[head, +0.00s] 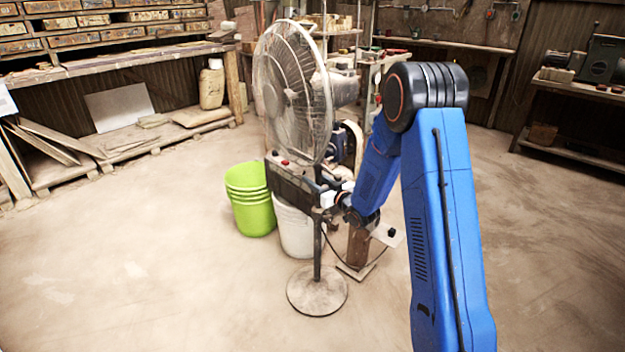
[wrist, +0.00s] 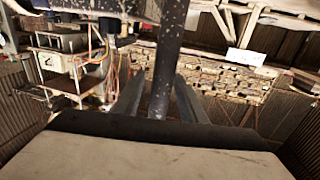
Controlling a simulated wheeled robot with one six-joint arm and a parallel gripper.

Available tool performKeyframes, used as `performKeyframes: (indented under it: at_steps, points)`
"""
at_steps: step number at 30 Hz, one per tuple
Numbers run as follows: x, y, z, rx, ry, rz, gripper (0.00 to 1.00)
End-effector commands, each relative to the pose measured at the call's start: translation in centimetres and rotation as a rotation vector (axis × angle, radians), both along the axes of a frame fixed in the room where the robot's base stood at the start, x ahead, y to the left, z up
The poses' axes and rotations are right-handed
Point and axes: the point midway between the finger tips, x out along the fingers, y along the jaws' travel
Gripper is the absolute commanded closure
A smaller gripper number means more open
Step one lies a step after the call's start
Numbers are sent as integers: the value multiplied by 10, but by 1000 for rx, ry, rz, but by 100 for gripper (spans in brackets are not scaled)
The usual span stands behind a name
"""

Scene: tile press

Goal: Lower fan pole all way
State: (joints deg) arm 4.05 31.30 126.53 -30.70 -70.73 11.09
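The standing fan (head: 292,92) has a round wire cage, a thin upright pole (head: 317,245) and a round base (head: 317,292) on the floor. Its head stands high above the base. My gripper (head: 322,187) is at the pole, below the fan's cage; its fingers are small and hard to make out in the head view. In the wrist view the dark speckled pole (wrist: 166,70) runs between my two fingers. A gap shows between the left finger and the pole; the right finger is very close to it. The gripper looks open around the pole.
A green bucket stack (head: 250,200) and a white bucket (head: 296,228) stand just behind the fan. A machine on a stand (head: 358,245) with a cable is close behind my gripper. Shelves (head: 120,65) line the left wall. The floor in front is clear.

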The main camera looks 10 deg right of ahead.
Motion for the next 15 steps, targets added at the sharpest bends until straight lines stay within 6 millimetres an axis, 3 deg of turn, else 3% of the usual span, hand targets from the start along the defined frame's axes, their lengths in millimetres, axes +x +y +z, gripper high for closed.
performKeyframes:
  at_steps: [15]
  points:
    - [-92,-43,-1,1,4,-4,62]
